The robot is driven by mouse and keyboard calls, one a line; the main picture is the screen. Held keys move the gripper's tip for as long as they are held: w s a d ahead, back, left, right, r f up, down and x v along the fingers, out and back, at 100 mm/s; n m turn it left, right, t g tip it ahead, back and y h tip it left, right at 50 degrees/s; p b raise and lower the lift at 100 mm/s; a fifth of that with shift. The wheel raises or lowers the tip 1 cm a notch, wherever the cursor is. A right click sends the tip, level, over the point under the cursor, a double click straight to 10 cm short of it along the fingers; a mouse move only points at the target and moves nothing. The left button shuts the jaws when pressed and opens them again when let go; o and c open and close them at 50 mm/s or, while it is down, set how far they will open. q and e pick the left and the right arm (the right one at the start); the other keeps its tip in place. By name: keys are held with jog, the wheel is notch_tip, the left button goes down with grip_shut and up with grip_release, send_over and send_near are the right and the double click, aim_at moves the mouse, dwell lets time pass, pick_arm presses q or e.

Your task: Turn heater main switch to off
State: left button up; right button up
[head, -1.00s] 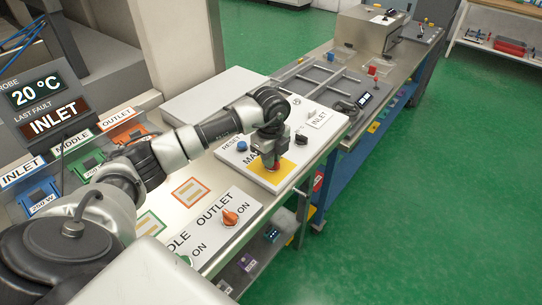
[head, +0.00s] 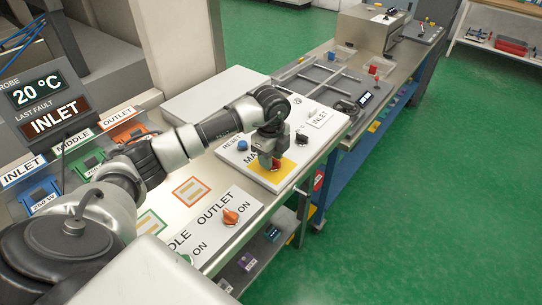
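The main switch sits on a yellow plate (head: 264,174) on the white panel (head: 240,170), beside partly hidden lettering that starts "MA". A bit of its red knob (head: 277,165) shows at the fingertips. My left gripper (head: 270,163) points down right over the yellow plate, with its fingers at the knob. The fingers and wrist hide most of the knob, so its angle and whether the fingers grip it cannot be told. My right gripper is not in view.
A blue RESET button (head: 242,146) and a black knob (head: 302,139) by an INLET label are close to the gripper. An orange OUTLET knob (head: 231,217) is on the nearer panel. A probe display (head: 38,95) reads 20 °C. Green floor is clear at right.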

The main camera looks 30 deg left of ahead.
pick_arm(q)
notch_tip(320, 180, up, 11)
jog(key=b, duration=0.2)
jog(key=shift+f, duration=0.15)
dwell(0.3)
dwell(0.4)
